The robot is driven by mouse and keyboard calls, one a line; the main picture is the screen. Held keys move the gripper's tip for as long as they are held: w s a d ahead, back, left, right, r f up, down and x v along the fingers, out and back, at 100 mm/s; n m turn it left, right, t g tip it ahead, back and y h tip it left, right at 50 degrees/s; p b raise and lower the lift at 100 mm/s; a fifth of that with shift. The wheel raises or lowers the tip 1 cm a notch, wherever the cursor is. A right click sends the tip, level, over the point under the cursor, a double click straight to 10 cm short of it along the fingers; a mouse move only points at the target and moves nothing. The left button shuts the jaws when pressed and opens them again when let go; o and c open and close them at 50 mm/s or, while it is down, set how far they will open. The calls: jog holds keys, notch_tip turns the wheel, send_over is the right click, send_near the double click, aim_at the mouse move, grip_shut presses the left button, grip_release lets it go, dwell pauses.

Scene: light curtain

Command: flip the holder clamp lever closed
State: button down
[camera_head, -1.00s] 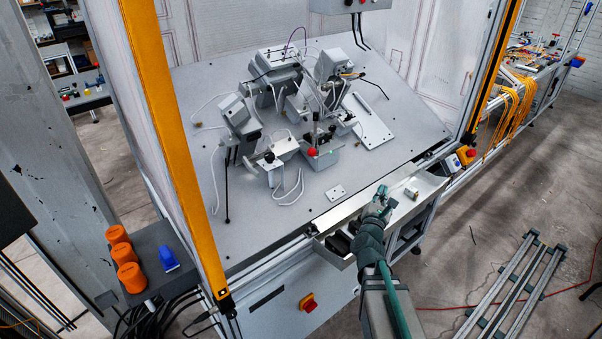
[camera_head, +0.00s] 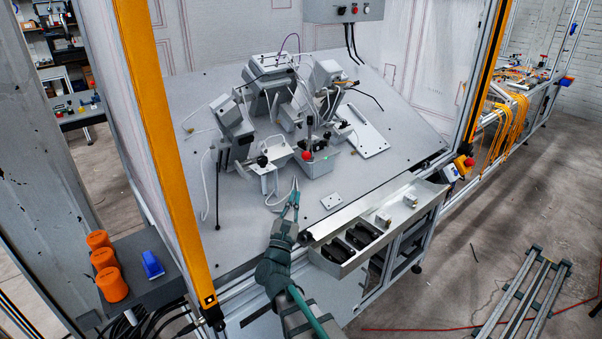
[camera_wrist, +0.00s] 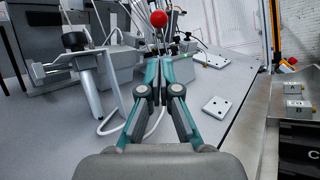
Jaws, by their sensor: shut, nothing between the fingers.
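A red ball knob (camera_head: 307,155) stands at the front of the fixture cluster, beside a grey box with a green light. It also shows in the wrist view (camera_wrist: 158,18), straight beyond my fingertips. I cannot tell for sure which part is the holder clamp lever. A black knob (camera_head: 262,161) sits on a small metal bracket left of the red knob, and in the wrist view it is at the left (camera_wrist: 74,40). My gripper (camera_head: 296,195) is over the front of the grey plate, its fingers together and empty. It points at the red knob, apart from it.
White cables (camera_head: 277,200) loop on the plate near my fingertips. A small plate with holes (camera_head: 332,201) lies to the right. An open drawer (camera_head: 349,240) with black parts sticks out below the front edge. A yellow post (camera_head: 165,150) stands at the left.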

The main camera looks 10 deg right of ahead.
jog(key=p+x, duration=0.5)
jog(key=x, duration=0.5)
jog(key=shift+s+r, duration=0.1)
dwell(0.5)
